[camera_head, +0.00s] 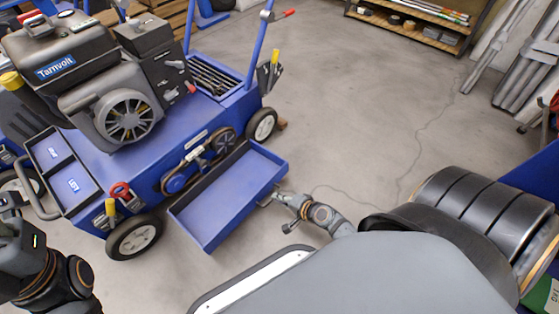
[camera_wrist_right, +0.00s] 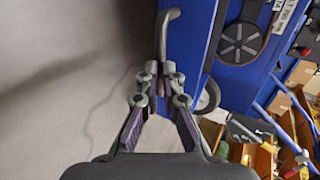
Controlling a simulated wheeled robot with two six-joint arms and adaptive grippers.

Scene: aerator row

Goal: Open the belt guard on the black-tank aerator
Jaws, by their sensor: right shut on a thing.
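The aerator (camera_head: 195,125) is blue with a black engine and tank marked Tarnvolt, at the left of the head view. Its blue belt guard (camera_head: 230,200) is swung down and out from the side. Belt and pulleys (camera_head: 200,160) show behind it. My right gripper (camera_head: 280,199) is at the guard's outer edge. In the right wrist view it (camera_wrist_right: 161,75) is shut on the bent grey guard handle (camera_wrist_right: 163,32), beside the blue guard panel (camera_wrist_right: 190,45). My left gripper (camera_head: 12,215) is at the left edge, its fingers not clear.
The aerator's wheels (camera_head: 134,239) stand on the grey floor (camera_head: 350,110), which is clear to the right. A shelf (camera_head: 410,25) stands at the back. Grey metal lengths (camera_head: 525,65) are at the right. Bins with tools (camera_wrist_right: 250,150) show low in the right wrist view.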

